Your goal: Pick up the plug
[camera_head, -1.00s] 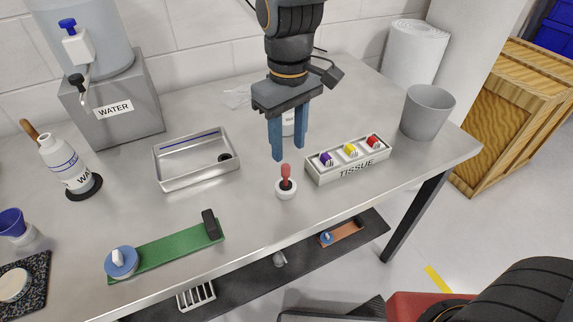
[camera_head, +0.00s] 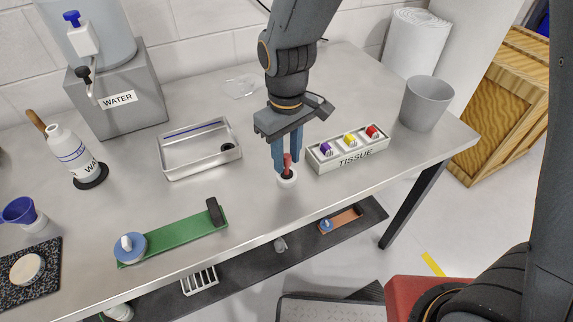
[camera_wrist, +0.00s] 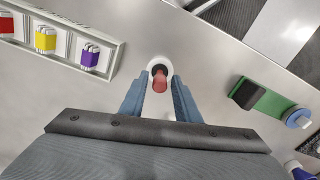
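A small red-handled piece with a dark base, apparently the plug (camera_head: 287,162), stands upright in a round white holder (camera_head: 288,181) near the middle of the table. In the wrist view the red handle (camera_wrist: 160,84) points up toward me, with the white holder (camera_wrist: 159,64) around its base. My gripper (camera_head: 286,165) is over it, pointing down. In the wrist view my gripper (camera_wrist: 160,84) is open, one blue fingertip on each side of the handle, with small gaps. I cannot tell whether the tips are fully down around it.
A metal tray (camera_head: 200,170) with a dark round opening is to the left. A green board (camera_head: 175,238) lies front left, a grey cup (camera_head: 425,103) at the right. A lower shelf (camera_head: 255,260) lies below.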

